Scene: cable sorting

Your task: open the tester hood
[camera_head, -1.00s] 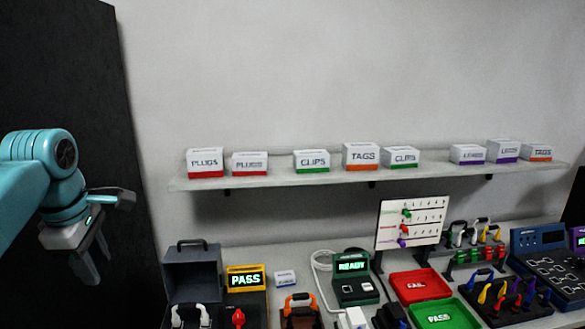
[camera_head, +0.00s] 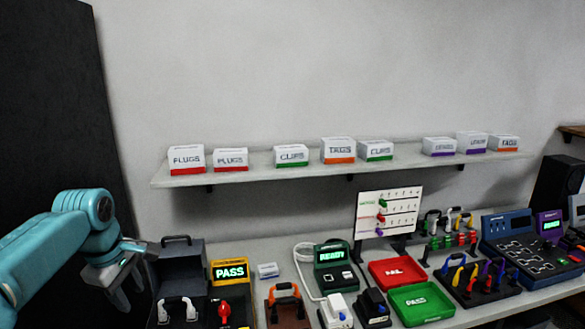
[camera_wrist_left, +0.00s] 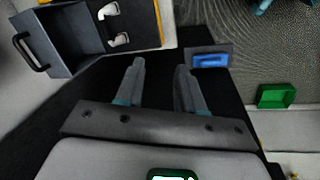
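The tester hood (camera_head: 182,262) is a dark grey open-faced box with a black handle (camera_head: 176,239) on its top edge. It stands raised at the back of the tester, its hollow inside facing forward. In the left wrist view the hood (camera_wrist_left: 62,32) is at the upper left, its handle (camera_wrist_left: 22,48) at the far left. White fittings (camera_head: 178,308) and a red one (camera_head: 224,311) show uncovered in front of it. My left gripper (camera_head: 132,297) is open and empty, just left of the hood and apart from it. Its parted fingers (camera_wrist_left: 160,72) show in the wrist view. My right gripper is not in view.
A yellow PASS display (camera_head: 230,270) adjoins the hood's right side. An orange-handled case (camera_head: 285,297), a green READY unit (camera_head: 335,268), a red tray (camera_head: 397,272) and a green tray (camera_head: 421,303) stand further right. A shelf (camera_head: 260,171) with labelled boxes runs above.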

